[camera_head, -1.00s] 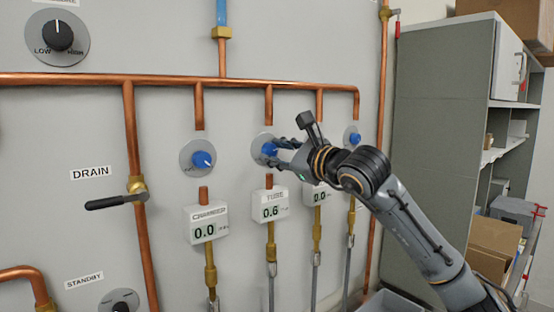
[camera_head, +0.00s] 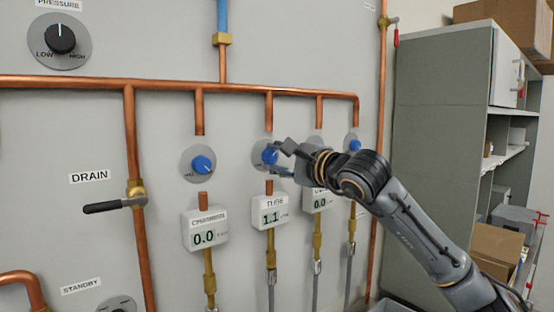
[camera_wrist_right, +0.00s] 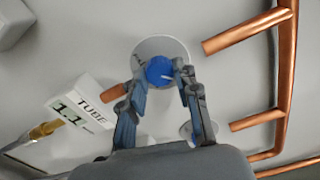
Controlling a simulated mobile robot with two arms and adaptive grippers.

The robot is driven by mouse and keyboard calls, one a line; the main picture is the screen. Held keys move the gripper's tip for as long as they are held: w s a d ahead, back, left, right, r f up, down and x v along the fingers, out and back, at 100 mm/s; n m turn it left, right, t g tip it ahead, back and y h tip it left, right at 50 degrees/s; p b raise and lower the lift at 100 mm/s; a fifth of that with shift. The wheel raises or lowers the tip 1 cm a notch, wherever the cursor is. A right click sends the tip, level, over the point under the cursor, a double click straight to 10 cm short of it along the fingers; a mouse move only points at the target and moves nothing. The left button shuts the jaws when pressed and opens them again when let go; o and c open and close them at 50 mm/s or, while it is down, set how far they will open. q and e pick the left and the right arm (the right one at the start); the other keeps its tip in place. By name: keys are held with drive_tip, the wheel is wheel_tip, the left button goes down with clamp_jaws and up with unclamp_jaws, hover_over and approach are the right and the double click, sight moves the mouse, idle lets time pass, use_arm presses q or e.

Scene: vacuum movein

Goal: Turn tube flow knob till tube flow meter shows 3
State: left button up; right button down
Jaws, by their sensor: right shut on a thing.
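The blue tube flow knob (camera_head: 269,154) sits on a round grey plate above the tube flow meter (camera_head: 270,212), which reads 1.1. My right gripper (camera_head: 277,159) reaches in from the right and is shut on the knob. Its two fingers (camera_wrist_right: 162,90) stand on either side of the knob in the right wrist view. My left gripper is not in view.
The chamber meter (camera_head: 204,230) reads 0.0 under another blue knob (camera_head: 202,164). A third meter (camera_head: 319,201) also reads 0.0. Copper pipes (camera_head: 180,81) run across the panel. A drain lever (camera_head: 110,206) sticks out at left. A grey shelf cabinet (camera_head: 440,150) stands at right.

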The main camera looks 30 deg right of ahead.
idle(0.4)
drive_tip(key=c, duration=1)
unclamp_jaws()
drive_tip(key=shift+s, duration=0.15)
drive_tip(key=shift+s+d, duration=0.15)
drive_tip(key=shift+s, duration=1.8)
drive_tip(key=shift+s+d, duration=0.15)
drive_tip(key=shift+s, duration=1.8)
drive_tip(key=shift+s+d, duration=0.15)
drive_tip(key=shift+s, duration=1.8)
